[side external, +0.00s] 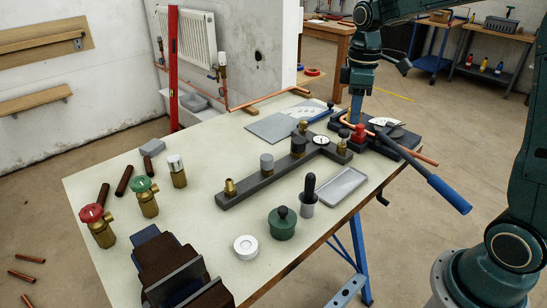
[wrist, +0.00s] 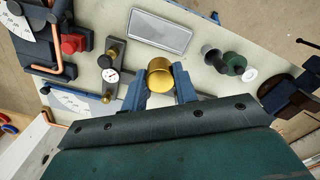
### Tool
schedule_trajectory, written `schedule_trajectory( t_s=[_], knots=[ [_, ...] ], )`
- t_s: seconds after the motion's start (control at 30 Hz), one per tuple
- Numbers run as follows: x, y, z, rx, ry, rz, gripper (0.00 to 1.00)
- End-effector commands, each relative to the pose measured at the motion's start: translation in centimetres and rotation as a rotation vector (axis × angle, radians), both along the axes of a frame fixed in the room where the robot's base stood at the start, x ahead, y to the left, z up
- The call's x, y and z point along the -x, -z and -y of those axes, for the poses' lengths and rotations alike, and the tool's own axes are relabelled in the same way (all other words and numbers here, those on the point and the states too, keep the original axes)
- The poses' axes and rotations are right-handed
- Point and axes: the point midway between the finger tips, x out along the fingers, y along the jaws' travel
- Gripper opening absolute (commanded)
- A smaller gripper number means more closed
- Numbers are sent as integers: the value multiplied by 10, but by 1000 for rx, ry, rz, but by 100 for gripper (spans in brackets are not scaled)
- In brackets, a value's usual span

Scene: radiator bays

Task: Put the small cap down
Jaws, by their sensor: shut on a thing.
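A small brass-coloured cap (wrist: 160,72) sits between the two blue-grey fingers of my gripper (wrist: 160,84) in the wrist view. The fingers are shut on its sides. The cap cannot be made out there. The dark manifold bar (side external: 245,192) lies on the bench, left of my gripper. It carries a grey cap (side external: 267,163), a dark cap (side external: 298,148), brass fittings and a gauge (side external: 321,141).
The pipe bender (side external: 385,143) with a blue handle stands at the bench's right edge. A grey tray (side external: 343,187), a dark-handled tool (side external: 308,190), a green pot (side external: 282,224) and a white ring (side external: 246,247) lie nearer. Valves stand at left.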

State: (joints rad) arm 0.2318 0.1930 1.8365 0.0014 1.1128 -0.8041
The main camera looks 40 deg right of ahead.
Motion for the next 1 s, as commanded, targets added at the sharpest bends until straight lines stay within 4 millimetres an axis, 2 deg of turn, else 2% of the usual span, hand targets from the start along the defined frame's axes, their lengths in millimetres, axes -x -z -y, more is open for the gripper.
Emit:
schedule_trajectory(
  t_s=[0.27, 0.8, 1.0],
  knots=[
    [0, 33, 0, -1, 0, -4, 0],
    [0, 133, 0, -1, 0, -4, 0],
    [0, 153, 0, 0, 0, -1, 0]
  ],
)
